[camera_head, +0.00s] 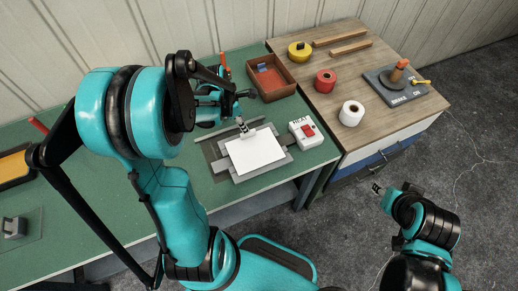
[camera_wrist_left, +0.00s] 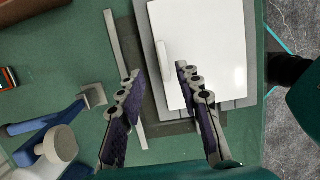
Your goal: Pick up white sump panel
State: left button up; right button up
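The white sump panel (camera_head: 255,151) lies flat on a grey frame (camera_head: 222,167) on the green table. It also shows in the left wrist view (camera_wrist_left: 208,40), with a small raised ridge near its left edge. My left gripper (camera_head: 242,125) is over the panel's far edge in the head view. In the left wrist view its fingers (camera_wrist_left: 157,74) are apart with nothing between them; the right finger overlaps the panel's edge and the left one is beyond it. Whether they touch it is unclear. My right gripper (camera_head: 378,189) is over the floor, away from the tables, too small to read.
A HEAT switch box (camera_head: 300,126) stands right of the frame. A brown tray (camera_head: 287,88) is behind. The wooden bench (camera_head: 330,60) holds yellow, red and white rolls and a brake lever plate (camera_head: 385,91). A blue tool with a pale knob (camera_wrist_left: 60,145) is left of my fingers.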

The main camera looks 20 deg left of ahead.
aim_at(255, 149)
pick_arm(q)
jog(key=x, duration=0.1)
jog(key=b+x, duration=0.1)
jog(key=x, duration=0.3)
jog(key=shift+s+d+b, duration=0.15)
jog(key=shift+s+b, duration=0.1)
jog(key=shift+b, duration=0.15)
jog(key=shift+w+f, duration=0.1)
jog(key=shift+f, duration=0.25)
jog(key=shift+c, duration=0.4)
grip_shut()
